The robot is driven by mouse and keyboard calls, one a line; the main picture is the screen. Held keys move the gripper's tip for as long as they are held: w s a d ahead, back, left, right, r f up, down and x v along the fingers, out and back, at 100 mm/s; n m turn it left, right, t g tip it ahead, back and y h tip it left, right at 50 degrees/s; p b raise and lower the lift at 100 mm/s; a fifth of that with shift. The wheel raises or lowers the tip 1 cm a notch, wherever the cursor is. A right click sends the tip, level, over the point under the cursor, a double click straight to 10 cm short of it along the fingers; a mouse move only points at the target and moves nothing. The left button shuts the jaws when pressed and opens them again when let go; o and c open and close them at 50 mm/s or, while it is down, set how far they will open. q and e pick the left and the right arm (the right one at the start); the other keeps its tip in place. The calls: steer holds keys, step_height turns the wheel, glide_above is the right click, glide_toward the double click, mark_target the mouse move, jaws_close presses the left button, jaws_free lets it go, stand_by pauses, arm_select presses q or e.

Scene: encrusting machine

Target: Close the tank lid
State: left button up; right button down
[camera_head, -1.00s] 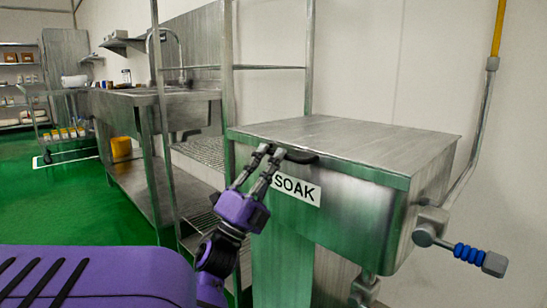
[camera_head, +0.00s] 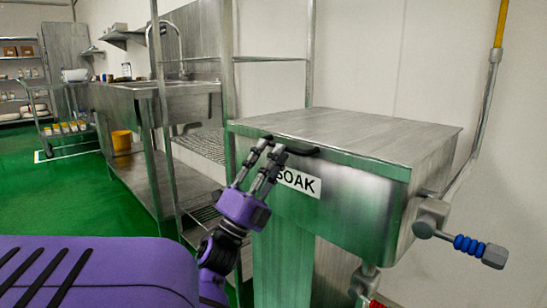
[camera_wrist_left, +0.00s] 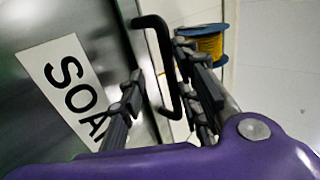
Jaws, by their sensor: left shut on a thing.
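The steel tank (camera_head: 345,220) with the SOAK label (camera_head: 303,183) stands right of centre in the head view. Its flat lid (camera_head: 350,132) lies level across the top, with no clear gap showing. A dark bar handle (camera_head: 305,151) is on the lid's front edge. My left gripper (camera_head: 268,146) is at the left end of this handle, in front of the label's left end. In the left wrist view the black handle (camera_wrist_left: 163,60) passes between the fingers of my left gripper (camera_wrist_left: 165,88), which is shut on it. My right gripper is not in view.
A valve with a blue grip (camera_head: 468,245) sticks out at the tank's right side. A steel sink bench (camera_head: 155,95) and a post stand left of the tank. A cart (camera_head: 50,110) is far left. Green floor (camera_head: 75,195) is free at left.

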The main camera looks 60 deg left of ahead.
arm_select(q)
steer(key=v, duration=1.1)
steer(key=shift+s+f, duration=0.2)
steer(key=shift+f, duration=0.05)
steer(key=shift+d, duration=0.1)
